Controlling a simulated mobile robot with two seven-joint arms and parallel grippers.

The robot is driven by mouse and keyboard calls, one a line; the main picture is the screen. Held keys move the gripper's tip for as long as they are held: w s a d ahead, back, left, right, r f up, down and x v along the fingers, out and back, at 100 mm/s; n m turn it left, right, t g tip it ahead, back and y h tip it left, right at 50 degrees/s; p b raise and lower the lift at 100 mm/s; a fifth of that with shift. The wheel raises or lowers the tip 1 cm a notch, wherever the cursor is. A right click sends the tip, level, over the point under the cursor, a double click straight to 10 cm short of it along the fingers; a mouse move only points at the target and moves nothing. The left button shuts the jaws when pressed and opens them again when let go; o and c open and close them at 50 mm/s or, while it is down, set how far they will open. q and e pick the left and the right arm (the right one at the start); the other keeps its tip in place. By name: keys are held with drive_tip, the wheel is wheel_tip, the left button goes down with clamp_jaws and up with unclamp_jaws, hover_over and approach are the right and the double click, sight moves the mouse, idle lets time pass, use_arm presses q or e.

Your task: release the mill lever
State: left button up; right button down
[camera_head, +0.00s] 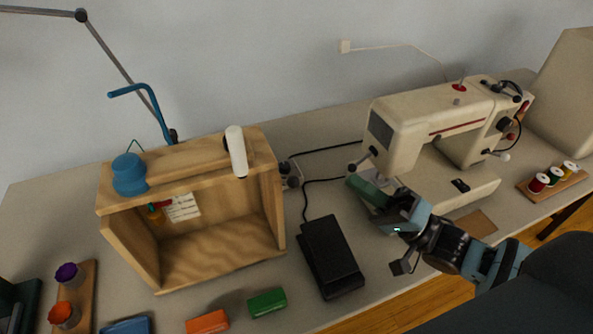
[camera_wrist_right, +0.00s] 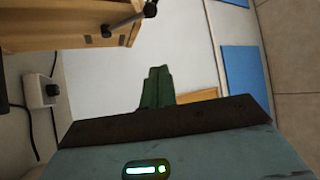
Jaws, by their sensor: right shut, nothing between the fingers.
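I cannot tell for certain which part is the mill lever. A wooden box (camera_head: 185,262) with an open front stands left of centre, and a small dark knobbed lever (camera_head: 291,182) sits at its right side. In the right wrist view a dark rod with round knobs (camera_wrist_right: 128,20) shows beside the wooden box (camera_wrist_right: 60,22). My right gripper (camera_head: 362,186) is in front of the sewing machine's left end, apart from the box. Its green fingers (camera_wrist_right: 157,88) are together and empty. My left gripper is not in view.
A cream sewing machine (camera_head: 430,118) stands behind my right gripper. A black pedal (camera_head: 332,257) lies between it and the box, with black cords behind. Green (camera_head: 267,302) and orange (camera_head: 207,322) blocks lie at the front edge. Thread spools (camera_head: 538,183) stand on the right.

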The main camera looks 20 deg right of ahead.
sight(288, 182)
drive_tip(key=p+x, duration=0.2)
drive_tip(key=x, duration=0.8)
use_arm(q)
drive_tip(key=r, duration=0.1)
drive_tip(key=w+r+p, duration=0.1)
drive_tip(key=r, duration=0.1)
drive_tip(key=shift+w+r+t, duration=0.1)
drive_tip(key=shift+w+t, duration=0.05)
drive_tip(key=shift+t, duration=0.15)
use_arm(e)
drive_tip(key=s+a+f, duration=0.2)
drive_tip(key=s, duration=0.1)
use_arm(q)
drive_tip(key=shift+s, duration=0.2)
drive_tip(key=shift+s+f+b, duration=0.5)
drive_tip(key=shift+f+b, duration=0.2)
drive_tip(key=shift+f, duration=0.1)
use_arm(e)
drive_tip(key=shift+s+f+n+y, duration=0.3)
drive_tip(key=shift+n+y, duration=0.2)
